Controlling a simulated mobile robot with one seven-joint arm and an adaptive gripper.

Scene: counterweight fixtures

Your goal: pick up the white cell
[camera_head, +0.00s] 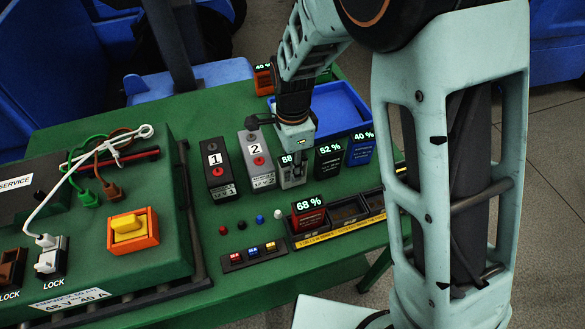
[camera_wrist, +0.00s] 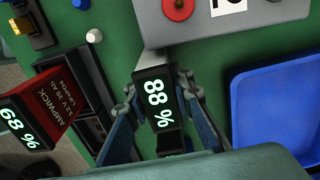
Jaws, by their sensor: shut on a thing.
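The white cell (camera_head: 291,177) shows 88 % on its dark top and stands on the green table, beside the grey box marked 2 (camera_head: 257,160). In the wrist view the cell (camera_wrist: 157,102) is between the two blue-padded fingers of my gripper (camera_wrist: 162,125), its display facing the camera. My gripper (camera_head: 294,148) is above the cell in the head view and shut on it. The gripper hides part of the cell's top. I cannot tell whether its base touches the table.
A black cell (camera_head: 328,163) and a blue cell (camera_head: 360,152) stand right of it. A red cell (camera_head: 308,214) sits in a slotted rack (camera_head: 345,212) in front. The black box marked 1 (camera_head: 217,170) is left. A blue tray (camera_head: 362,119) lies behind.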

